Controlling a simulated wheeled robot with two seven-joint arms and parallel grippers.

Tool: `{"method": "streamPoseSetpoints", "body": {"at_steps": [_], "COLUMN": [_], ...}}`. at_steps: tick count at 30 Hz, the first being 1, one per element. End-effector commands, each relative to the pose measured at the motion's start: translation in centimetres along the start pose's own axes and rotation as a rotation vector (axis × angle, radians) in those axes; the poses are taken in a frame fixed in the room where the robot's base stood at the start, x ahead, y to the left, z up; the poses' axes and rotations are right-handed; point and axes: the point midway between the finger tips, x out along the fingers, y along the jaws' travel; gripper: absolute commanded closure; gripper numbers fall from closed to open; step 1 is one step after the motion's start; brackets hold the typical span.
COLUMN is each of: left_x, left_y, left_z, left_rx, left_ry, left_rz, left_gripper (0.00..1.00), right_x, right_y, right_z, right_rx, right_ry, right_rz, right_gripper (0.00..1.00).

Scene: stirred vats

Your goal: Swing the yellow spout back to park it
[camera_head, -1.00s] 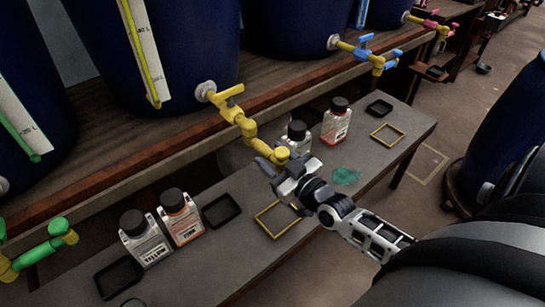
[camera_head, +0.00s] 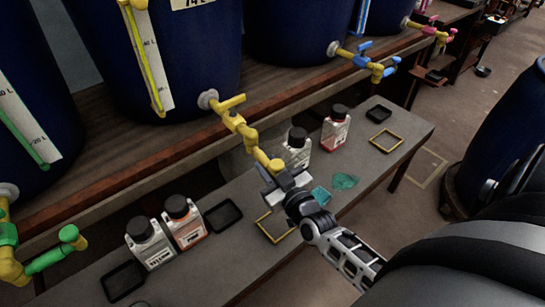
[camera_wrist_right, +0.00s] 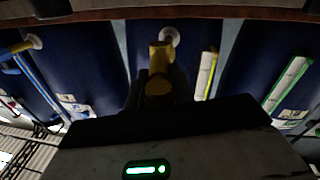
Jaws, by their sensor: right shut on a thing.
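The yellow spout (camera_head: 250,138) hangs from a yellow tap (camera_head: 224,106) at the foot of the middle blue vat (camera_head: 190,60). It slants out over the bench toward the lower right. My right gripper (camera_head: 282,176) is shut on the spout's outer end, and the jaws partly hide that end. In the right wrist view the yellow spout (camera_wrist_right: 158,60) rises between my dark right gripper jaws (camera_wrist_right: 155,100). My left gripper is not in view.
Two capped bottles (camera_head: 150,243) (camera_head: 184,222) stand front left, by black trays (camera_head: 222,215). Two more bottles (camera_head: 297,146) (camera_head: 336,128) stand beyond the gripper. Yellow square frames (camera_head: 275,226) (camera_head: 386,140) and a teal stain (camera_head: 344,181) mark the bench. A green spout (camera_head: 45,260) is at left.

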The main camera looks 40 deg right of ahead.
Motion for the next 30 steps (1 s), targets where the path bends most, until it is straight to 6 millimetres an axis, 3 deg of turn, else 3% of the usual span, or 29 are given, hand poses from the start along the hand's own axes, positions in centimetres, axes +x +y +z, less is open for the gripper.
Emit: {"method": "streamPoseSetpoints", "body": {"at_steps": [1,7,19,20,21,30], "left_x": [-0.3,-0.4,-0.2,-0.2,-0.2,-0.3], "left_y": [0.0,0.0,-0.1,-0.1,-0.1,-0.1], "left_z": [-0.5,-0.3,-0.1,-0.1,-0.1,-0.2], "left_rx": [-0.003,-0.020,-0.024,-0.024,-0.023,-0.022], "left_ry": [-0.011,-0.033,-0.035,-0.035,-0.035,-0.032], "left_rz": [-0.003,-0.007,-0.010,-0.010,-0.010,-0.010], "left_gripper": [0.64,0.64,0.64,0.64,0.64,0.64], "right_x": [0.1,0.1,0.1,0.1,0.1,0.1], "right_y": [-0.1,-0.8,-1.1,-1.1,-1.1,-1.2], "right_z": [-0.7,-0.6,-0.3,-0.3,-0.3,-0.3], "right_rx": [0.009,0.002,-0.003,-0.003,-0.003,-0.002], "right_ry": [-0.006,-0.022,-0.025,-0.025,-0.025,-0.027], "right_rz": [0.034,0.115,0.127,0.127,0.127,0.125], "right_gripper": [1.00,1.00,1.00,0.68,0.56,0.54]}}
